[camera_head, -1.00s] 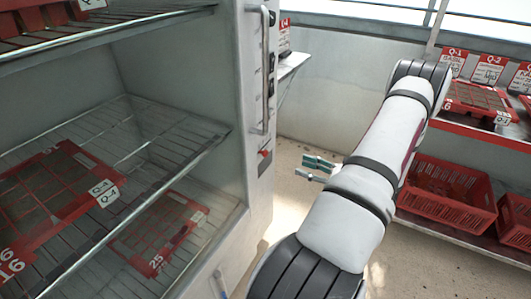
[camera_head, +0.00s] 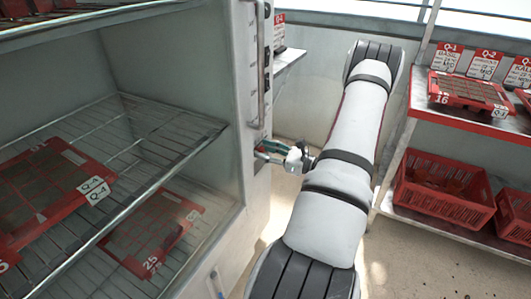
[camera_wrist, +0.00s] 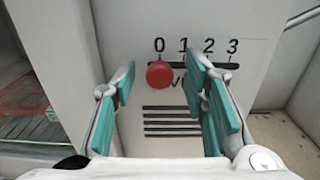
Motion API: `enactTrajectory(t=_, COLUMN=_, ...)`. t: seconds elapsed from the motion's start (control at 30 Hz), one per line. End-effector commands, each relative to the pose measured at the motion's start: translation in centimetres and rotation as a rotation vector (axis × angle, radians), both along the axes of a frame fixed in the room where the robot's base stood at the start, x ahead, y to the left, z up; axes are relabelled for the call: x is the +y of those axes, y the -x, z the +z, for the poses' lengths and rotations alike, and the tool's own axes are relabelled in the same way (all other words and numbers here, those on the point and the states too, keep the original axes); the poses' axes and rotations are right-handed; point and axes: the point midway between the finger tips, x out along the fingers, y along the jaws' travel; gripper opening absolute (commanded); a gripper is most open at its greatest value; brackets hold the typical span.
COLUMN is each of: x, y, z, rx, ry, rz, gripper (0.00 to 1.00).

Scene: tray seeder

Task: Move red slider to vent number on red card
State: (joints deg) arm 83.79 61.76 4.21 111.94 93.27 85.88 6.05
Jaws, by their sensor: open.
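The red slider (camera_wrist: 160,75) is a round knob on a dark horizontal slot marked 0, 1, 2, 3 on the cabinet's white side wall. It sits just under the 0. My gripper (camera_wrist: 162,80) is open, with teal finger pads on both sides of the knob in the wrist view; I cannot tell if either pad touches it. In the head view my gripper (camera_head: 266,151) is close to the cabinet panel and hides the slider. White cards with red headers (camera_head: 447,58) stand on the right shelf, and another (camera_head: 279,28) is behind the cabinet; their small print is unreadable.
The open cabinet has wire shelves (camera_head: 165,160) with red trays (camera_head: 90,205) at left. A vertical handle (camera_head: 262,60) stands above my gripper. Vent slits (camera_wrist: 172,121) lie below the slider. Red crates (camera_head: 445,190) stand under the right shelf.

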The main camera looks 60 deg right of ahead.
Motion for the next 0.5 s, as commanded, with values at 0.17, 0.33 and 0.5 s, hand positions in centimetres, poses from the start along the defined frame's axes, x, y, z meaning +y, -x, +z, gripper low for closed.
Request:
enactTrajectory(t=0.17, x=0.02, y=-0.25, z=0.02, rx=0.0, ry=0.0, rz=0.0, gripper=0.4)
enactTrajectory(t=0.33, x=0.02, y=-0.23, z=0.03, rx=0.0, ry=0.0, rz=0.0, gripper=0.34)
enactTrajectory(t=0.5, x=0.02, y=-0.22, z=0.03, rx=0.0, ry=0.0, rz=0.0, gripper=0.0)
